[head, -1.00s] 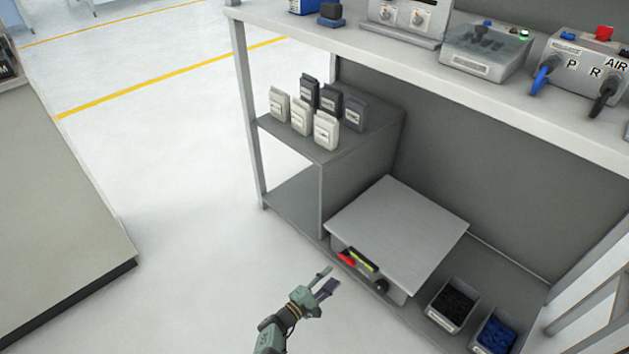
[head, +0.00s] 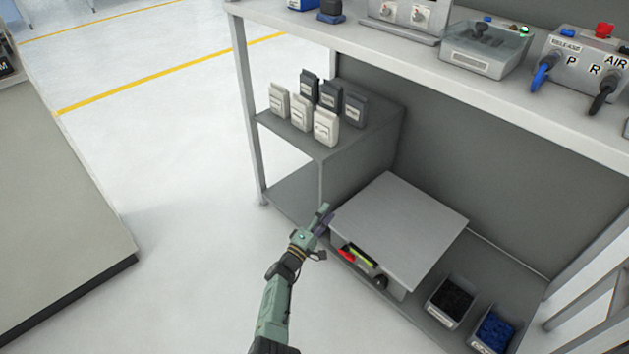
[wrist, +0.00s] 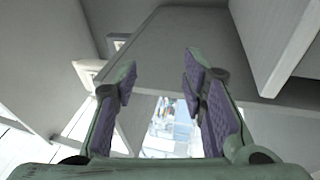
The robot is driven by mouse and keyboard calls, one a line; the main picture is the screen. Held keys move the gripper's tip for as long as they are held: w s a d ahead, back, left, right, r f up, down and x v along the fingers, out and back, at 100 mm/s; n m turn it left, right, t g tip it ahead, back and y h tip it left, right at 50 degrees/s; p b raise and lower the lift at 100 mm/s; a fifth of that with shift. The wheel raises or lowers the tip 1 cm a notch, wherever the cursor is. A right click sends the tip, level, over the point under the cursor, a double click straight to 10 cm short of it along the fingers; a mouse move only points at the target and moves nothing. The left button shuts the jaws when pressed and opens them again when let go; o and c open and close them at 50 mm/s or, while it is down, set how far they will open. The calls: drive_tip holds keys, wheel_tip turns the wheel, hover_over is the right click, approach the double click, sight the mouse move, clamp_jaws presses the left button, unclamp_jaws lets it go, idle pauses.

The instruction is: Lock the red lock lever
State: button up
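The red lock lever (head: 347,256) is on the front face of a grey box (head: 397,226) on the bench's lower shelf. A yellow-green strip (head: 361,255) sits just right of it. My gripper (head: 324,214) is left of the lever and higher in the head view, near the box's left front corner. The wrist view shows my gripper (wrist: 160,85) with its fingers apart and nothing between them. The lever cannot be made out in the wrist view.
Two bins, one with black parts (head: 452,302) and one with blue parts (head: 494,331), stand right of the box. A side shelf (head: 375,135) holds several small cases. The bench top (head: 450,75) overhangs above. Open floor (head: 190,220) lies left.

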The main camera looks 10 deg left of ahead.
drive_tip(key=w+a+r+m+t+y, duration=0.1)
drive_tip(key=w+a+r+t, duration=0.1)
drive_tip(key=r, duration=0.8)
drive_tip(key=shift+w+a+r+m+t, duration=0.3)
drive_tip(key=shift+w+a, duration=0.55)
drive_tip(key=shift+w, duration=0.1)
drive_tip(key=shift+y, duration=0.3)
